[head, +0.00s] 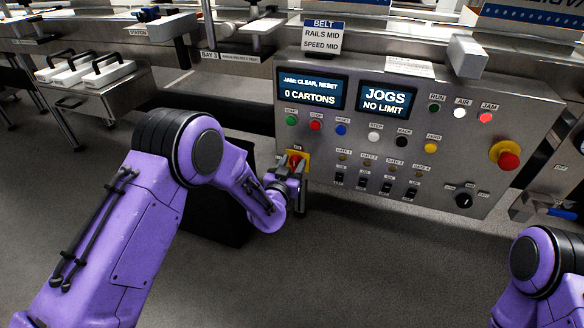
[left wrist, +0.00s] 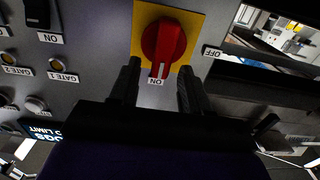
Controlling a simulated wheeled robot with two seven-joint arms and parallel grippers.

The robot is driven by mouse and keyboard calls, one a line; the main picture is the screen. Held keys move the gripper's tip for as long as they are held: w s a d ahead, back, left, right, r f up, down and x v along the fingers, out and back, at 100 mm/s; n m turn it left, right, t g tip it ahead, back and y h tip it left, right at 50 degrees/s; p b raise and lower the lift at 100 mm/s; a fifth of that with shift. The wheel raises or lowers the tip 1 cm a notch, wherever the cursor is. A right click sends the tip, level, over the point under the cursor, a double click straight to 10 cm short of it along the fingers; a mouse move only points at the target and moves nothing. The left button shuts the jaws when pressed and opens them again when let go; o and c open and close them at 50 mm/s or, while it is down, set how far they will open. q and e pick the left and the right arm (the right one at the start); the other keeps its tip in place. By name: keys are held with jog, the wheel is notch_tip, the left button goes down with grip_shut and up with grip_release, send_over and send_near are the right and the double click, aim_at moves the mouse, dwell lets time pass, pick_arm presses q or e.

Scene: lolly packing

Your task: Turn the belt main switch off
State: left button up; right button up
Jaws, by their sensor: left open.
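The belt main switch is a red rotary knob on a yellow plate (head: 305,156), low on the left part of the control panel. In the left wrist view the red knob (left wrist: 164,42) has its handle in line with the ON label (left wrist: 156,82); the OFF label (left wrist: 212,51) is to the right of the plate. My left gripper (head: 296,172) is at the switch, partly covering it in the head view. In the left wrist view its two fingers (left wrist: 158,72) are apart, with the knob's handle between their tips. Contact cannot be told. My right gripper is out of view.
The steel control panel (head: 536,120) carries several buttons, lamps, toggles, two displays (head: 385,100) and a red emergency button (head: 508,160) on the right. Gate buttons and toggles sit close to my left gripper. A dark box (head: 215,215) stands behind my left forearm.

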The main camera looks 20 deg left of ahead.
pick_arm(q)
grip_shut()
